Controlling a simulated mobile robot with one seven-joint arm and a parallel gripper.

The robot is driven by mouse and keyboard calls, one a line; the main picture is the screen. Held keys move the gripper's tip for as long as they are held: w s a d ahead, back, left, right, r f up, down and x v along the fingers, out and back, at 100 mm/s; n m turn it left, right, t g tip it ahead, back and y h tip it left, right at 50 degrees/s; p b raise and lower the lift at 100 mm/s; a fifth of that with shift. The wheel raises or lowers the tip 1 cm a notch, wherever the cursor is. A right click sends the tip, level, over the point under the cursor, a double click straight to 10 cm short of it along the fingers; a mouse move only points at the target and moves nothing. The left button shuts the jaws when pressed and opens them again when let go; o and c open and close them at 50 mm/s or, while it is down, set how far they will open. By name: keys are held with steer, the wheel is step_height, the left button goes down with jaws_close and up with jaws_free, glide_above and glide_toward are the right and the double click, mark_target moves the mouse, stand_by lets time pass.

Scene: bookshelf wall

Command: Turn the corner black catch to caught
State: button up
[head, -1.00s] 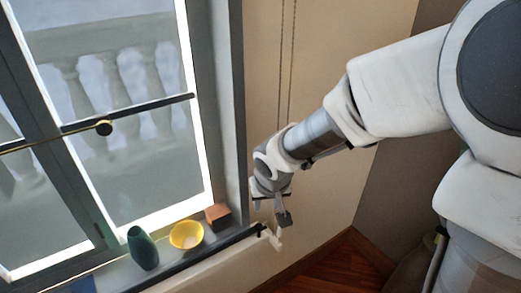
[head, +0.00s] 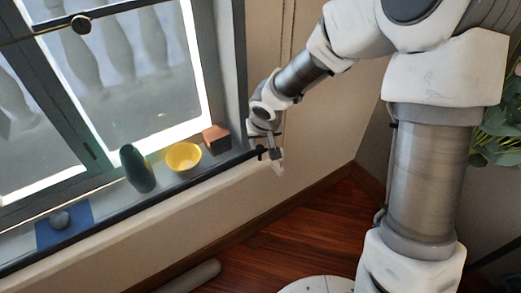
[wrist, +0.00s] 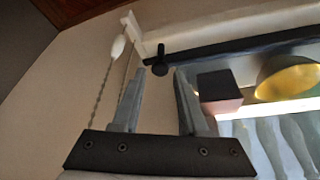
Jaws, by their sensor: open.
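The black catch (wrist: 160,66) is a small dark knob on a short stem, at the corner end of the dark rail (wrist: 235,44) along the sill. In the wrist view it shows between the fingertips of my gripper (wrist: 159,73), which is open and empty. The catch looks just beyond the tips; I cannot tell whether they touch it. In the head view, the catch (head: 261,151) is a tiny dark spot at the sill's right end, partly hidden by my gripper (head: 270,152). How far the catch is turned is unclear.
On the sill are a brown block (head: 216,138), a yellow bowl (head: 183,157), a dark green vase (head: 137,168) and a grey ball (head: 60,219) on a blue mat. A white bracket (wrist: 132,35) and a hanging cord with a white pull (wrist: 118,47) are beside the catch.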

steer(key=shift+x, duration=0.75)
jaws_close()
